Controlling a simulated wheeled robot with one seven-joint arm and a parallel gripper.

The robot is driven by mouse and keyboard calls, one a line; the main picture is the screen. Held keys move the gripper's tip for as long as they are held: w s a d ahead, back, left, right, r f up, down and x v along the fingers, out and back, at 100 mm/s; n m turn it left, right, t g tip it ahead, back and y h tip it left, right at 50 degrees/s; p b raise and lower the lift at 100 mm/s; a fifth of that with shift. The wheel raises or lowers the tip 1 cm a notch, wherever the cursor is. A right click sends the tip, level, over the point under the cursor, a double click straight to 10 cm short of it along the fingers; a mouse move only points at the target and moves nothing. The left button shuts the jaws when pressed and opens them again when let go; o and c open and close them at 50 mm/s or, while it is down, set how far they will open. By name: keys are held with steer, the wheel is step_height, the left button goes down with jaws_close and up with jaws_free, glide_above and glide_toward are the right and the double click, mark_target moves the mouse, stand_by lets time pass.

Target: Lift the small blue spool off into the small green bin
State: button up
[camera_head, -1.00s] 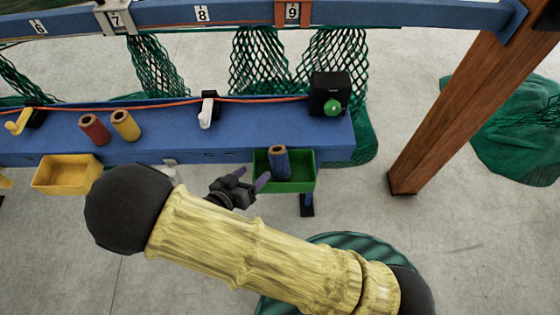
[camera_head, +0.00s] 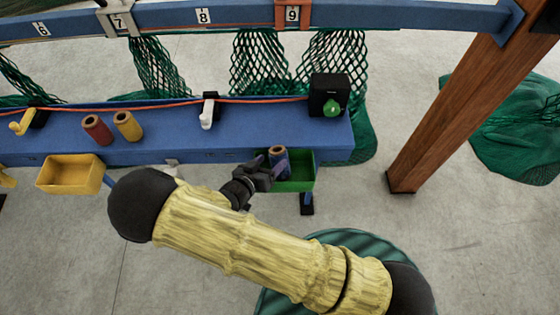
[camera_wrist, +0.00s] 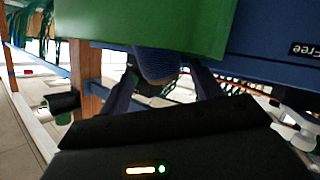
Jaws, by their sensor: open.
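The small blue spool (camera_head: 279,155) is upright with a brown top end, at the left part of the small green bin (camera_head: 302,186) in the head view. My gripper (camera_head: 273,165) is at the spool, its purple fingers open on either side of it. The gripper hides the spool's lower part, so I cannot tell what it rests on. In the wrist view the spool (camera_wrist: 158,64) shows between the two spread fingers (camera_wrist: 163,85), below the green bin's broad surface (camera_wrist: 150,25). Contact with the fingers is not clear.
A red spool (camera_head: 97,129) and a yellow spool (camera_head: 127,126) stand on the blue beam (camera_head: 230,137). A yellow bin (camera_head: 70,174) hangs at left. A black box with a green knob (camera_head: 330,95) sits behind the green bin. A wooden post (camera_head: 440,110) stands at right.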

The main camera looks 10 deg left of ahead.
steer(key=shift+x, duration=1.4)
steer(key=c, duration=0.9)
steer(key=shift+r, duration=0.1)
step_height(320, 180, up, 10)
steer(key=shift+f+b, duration=0.1)
steer(key=shift+b, duration=0.25)
